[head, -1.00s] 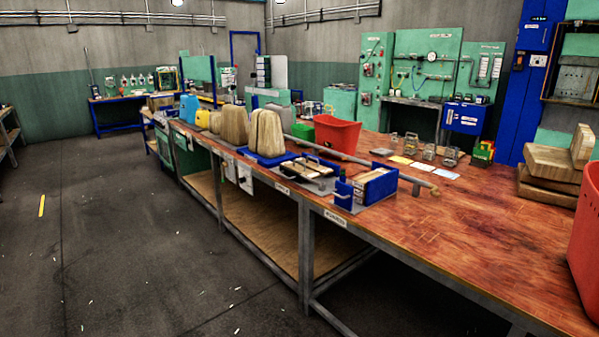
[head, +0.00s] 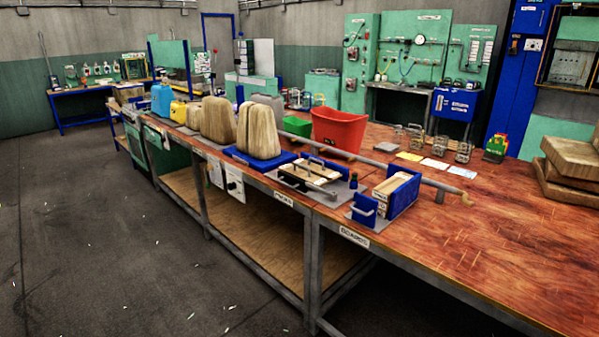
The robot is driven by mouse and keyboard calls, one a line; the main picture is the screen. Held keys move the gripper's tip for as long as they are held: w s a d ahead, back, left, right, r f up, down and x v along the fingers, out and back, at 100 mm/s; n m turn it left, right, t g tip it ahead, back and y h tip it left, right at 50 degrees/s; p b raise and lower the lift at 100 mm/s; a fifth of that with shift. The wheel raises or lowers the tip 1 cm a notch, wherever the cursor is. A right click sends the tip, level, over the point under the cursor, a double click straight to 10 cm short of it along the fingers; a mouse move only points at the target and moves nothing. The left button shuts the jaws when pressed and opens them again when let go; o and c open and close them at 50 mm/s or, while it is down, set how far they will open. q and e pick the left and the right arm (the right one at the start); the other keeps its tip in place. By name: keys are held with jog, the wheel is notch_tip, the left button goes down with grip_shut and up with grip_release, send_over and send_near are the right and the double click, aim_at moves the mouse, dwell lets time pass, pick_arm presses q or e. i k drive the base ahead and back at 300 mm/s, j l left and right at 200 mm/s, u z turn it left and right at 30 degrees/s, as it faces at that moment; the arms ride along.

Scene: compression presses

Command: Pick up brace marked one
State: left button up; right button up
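No thing that I can read as marked one shows; any marking is too small to make out. Several small metal frames (head: 439,147), possibly the braces, stand in a row on the wooden bench top (head: 490,215) at the right. Neither of my grippers is in view.
A long metal bar (head: 400,172) runs along the bench in front of the cards. A red bin (head: 338,132), blue box (head: 402,198) and wooden blocks (head: 258,130) stand further left. Stacked boards (head: 570,170) lie at right. Floor (head: 100,240) at left is open.

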aim_at(306, 176)
jog(key=i+j+z, duration=0.1)
jog(key=i+j, duration=0.45)
jog(key=i+j+z, duration=0.1)
jog(key=i+j, duration=0.4)
jog(key=i+j+z, duration=0.1)
jog(key=i+j, duration=0.35)
jog(key=j, duration=0.2)
